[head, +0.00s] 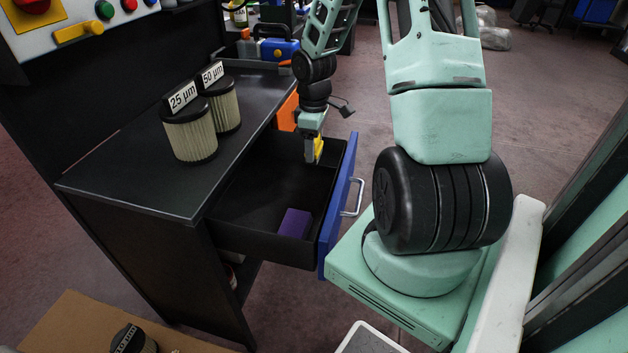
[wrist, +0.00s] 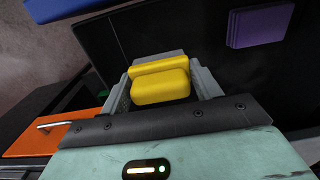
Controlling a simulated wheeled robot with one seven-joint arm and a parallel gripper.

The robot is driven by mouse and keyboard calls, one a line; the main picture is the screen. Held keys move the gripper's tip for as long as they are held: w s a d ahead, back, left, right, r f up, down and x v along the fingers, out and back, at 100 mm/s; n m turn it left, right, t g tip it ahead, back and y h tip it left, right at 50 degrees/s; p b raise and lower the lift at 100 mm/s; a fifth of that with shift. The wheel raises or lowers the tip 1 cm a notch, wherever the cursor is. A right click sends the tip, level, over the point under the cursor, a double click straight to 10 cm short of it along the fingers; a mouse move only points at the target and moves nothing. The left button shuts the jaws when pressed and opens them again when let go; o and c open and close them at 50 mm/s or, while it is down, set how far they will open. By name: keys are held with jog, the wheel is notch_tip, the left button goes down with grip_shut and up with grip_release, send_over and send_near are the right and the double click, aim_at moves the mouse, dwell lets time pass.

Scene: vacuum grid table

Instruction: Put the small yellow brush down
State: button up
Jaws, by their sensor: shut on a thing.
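The small yellow brush (wrist: 160,86) is held between the two fingers of my gripper (wrist: 162,92) in the wrist view. In the head view the brush (head: 319,148) shows as a small yellow patch at the tip of my gripper (head: 311,150), over the far part of an open drawer (head: 262,243). The gripper is shut on the brush. The brush's underside is hidden, and I cannot tell whether it touches the drawer floor.
A purple block (head: 295,223) lies in the near part of the drawer; the drawer floor between is bare. The drawer's blue front (head: 338,205) has a metal handle. Two filters (head: 190,135) stand on the black tabletop (head: 130,172). An orange drawer front (head: 288,112) is beyond.

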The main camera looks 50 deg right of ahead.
notch_tip(320, 180, down, 9)
jog(key=shift+f+b, duration=0.15)
jog(key=shift+b, duration=0.45)
jog(key=o, duration=0.9)
jog(key=shift+f, duration=0.15)
